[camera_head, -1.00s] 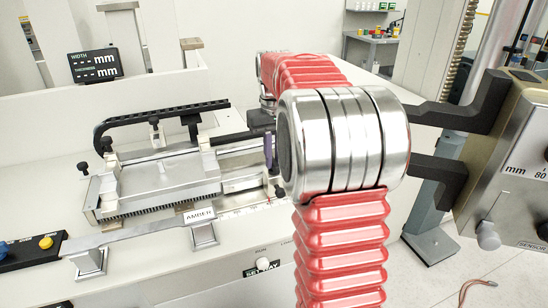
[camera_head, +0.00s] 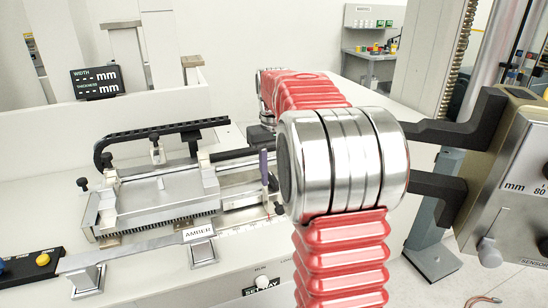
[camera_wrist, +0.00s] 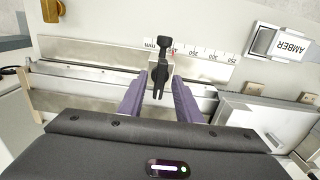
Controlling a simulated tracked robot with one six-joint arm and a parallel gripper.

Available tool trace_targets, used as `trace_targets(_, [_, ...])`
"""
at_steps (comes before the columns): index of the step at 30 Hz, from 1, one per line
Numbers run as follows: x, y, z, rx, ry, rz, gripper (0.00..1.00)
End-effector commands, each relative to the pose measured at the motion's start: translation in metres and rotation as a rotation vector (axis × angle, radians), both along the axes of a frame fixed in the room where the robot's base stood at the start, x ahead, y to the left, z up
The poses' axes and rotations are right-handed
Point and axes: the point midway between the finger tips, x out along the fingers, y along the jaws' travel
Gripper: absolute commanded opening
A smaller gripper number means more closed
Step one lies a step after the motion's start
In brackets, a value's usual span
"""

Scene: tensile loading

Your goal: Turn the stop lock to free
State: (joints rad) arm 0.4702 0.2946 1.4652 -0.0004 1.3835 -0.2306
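The stop lock (camera_wrist: 161,66), a small black lever on a metal block, stands over the printed mm scale (camera_wrist: 200,52) in the wrist view. My gripper (camera_wrist: 156,82) is open, with one purple finger on each side of the lever. A gap shows between the lever and each finger, and I cannot tell whether either touches lower down. In the head view a purple finger (camera_head: 264,166) shows at the right end of the metal fixture (camera_head: 160,192). My red arm hides most of the stop lock there.
An AMBER label plate (camera_head: 198,232) stands at the fixture's front, also in the wrist view (camera_wrist: 288,43). A black rail (camera_head: 160,134) arches behind the fixture. A width and thickness display (camera_head: 97,82) stands at the back left. A tall machine (camera_head: 515,185) stands at the right.

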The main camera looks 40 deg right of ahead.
Motion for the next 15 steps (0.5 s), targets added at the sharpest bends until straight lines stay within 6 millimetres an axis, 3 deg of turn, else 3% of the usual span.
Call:
trace_targets(5, [0.001,0.0,0.018,-0.002,-0.003,0.0,0.31])
trace_targets(15, [0.001,-0.001,0.075,-0.002,-0.004,0.0,0.31])
